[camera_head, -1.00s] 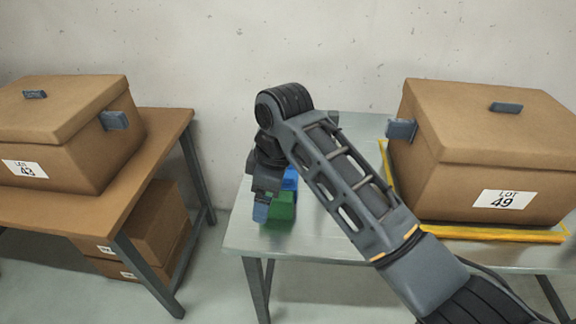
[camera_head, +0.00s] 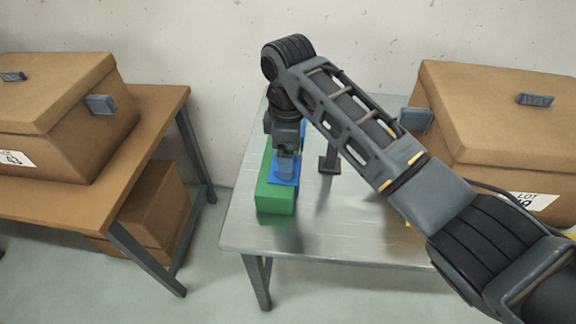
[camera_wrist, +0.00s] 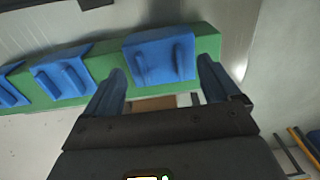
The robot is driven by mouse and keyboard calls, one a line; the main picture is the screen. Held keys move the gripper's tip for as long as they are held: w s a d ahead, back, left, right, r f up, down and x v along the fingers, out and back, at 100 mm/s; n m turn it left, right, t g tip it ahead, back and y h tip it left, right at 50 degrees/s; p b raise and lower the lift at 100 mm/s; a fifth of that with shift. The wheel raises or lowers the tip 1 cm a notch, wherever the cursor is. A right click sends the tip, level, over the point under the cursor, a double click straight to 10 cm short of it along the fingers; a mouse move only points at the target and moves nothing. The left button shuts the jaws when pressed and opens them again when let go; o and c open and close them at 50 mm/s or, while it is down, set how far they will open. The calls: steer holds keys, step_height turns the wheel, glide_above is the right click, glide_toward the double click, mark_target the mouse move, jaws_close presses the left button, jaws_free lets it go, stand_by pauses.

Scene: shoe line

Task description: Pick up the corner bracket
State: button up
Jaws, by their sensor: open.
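A long green block (camera_head: 275,201) lies on the metal table and carries blue corner brackets. In the wrist view the green block (camera_wrist: 209,46) bears three brackets in a row: one at the left edge, partly cut off, a middle bracket (camera_wrist: 62,76), and a right bracket (camera_wrist: 160,57) near the block's end. My gripper (camera_wrist: 166,84) is open, its two blue-grey fingers on either side of the right bracket and just short of it in the picture. I cannot tell whether they touch it. In the head view my gripper (camera_head: 286,170) is over the block and partly hides the brackets.
A dark post on a foot (camera_head: 329,162) stands on the metal table (camera_head: 330,225) right of the block. A lidded brown box (camera_head: 490,140) is at the right. Another brown box (camera_head: 60,120) sits on the left table (camera_head: 160,120). The table's front middle is clear.

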steer(key=shift+f, duration=0.7)
steer(key=shift+c, duration=0.3)
steer(key=c, duration=1.1)
steer(key=shift+r, duration=0.1)
